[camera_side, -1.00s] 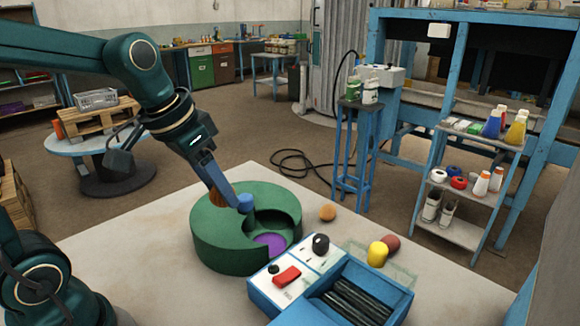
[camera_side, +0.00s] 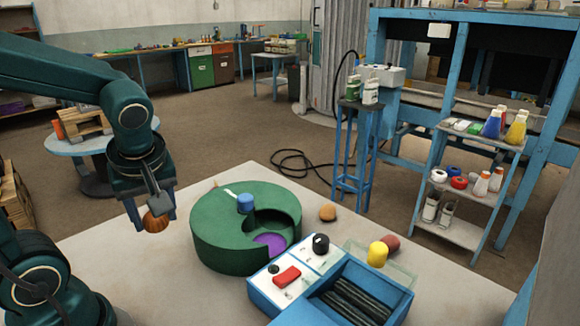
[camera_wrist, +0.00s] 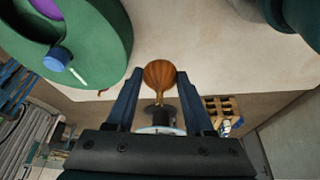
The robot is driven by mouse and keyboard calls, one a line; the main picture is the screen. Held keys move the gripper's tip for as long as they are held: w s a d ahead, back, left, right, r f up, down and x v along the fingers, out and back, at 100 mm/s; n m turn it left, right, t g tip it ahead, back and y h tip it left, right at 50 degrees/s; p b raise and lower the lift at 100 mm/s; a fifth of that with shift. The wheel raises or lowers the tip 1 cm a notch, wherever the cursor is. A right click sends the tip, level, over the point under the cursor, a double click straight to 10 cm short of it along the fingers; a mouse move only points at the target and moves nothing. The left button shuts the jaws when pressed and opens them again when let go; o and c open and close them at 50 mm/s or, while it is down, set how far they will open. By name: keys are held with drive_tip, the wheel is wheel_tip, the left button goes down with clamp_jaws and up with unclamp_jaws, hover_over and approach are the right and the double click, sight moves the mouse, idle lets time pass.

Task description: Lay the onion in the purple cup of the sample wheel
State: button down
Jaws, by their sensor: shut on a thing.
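My gripper (camera_side: 150,216) is shut on the brown onion (camera_side: 157,222) and holds it above the table, left of the wheel. In the wrist view the onion (camera_wrist: 159,75) sits between the two blue fingertips. The sample wheel (camera_side: 222,238) is a green drum on the table with a blue knob (camera_side: 245,202) on top. A cut-out in its cover on the right shows the purple cup (camera_side: 270,243), with nothing visible in it. The purple also shows at the top of the wrist view (camera_wrist: 48,8). The other cups are hidden under the cover.
An orange ball (camera_side: 327,212), a yellow piece (camera_side: 377,254) and a reddish one (camera_side: 390,243) lie to the right. The table (camera_side: 150,268) left of the wheel is clear.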

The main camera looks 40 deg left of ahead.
drive_tip(key=s+a+n+g, duration=0.1)
drive_tip(key=s+a+n, duration=0.1)
drive_tip(key=s, duration=0.1)
hover_over(202, 292)
drive_tip(key=d, duration=0.2)
drive_tip(key=shift+n, duration=0.3)
drive_tip(key=f, duration=0.7)
drive_tip(key=shift+a+f, duration=0.2)
drive_tip(key=shift+f, duration=2.15)
drive_tip(key=shift+f, duration=0.1)
drive_tip(key=shift+c, duration=1.4)
unclamp_jaws()
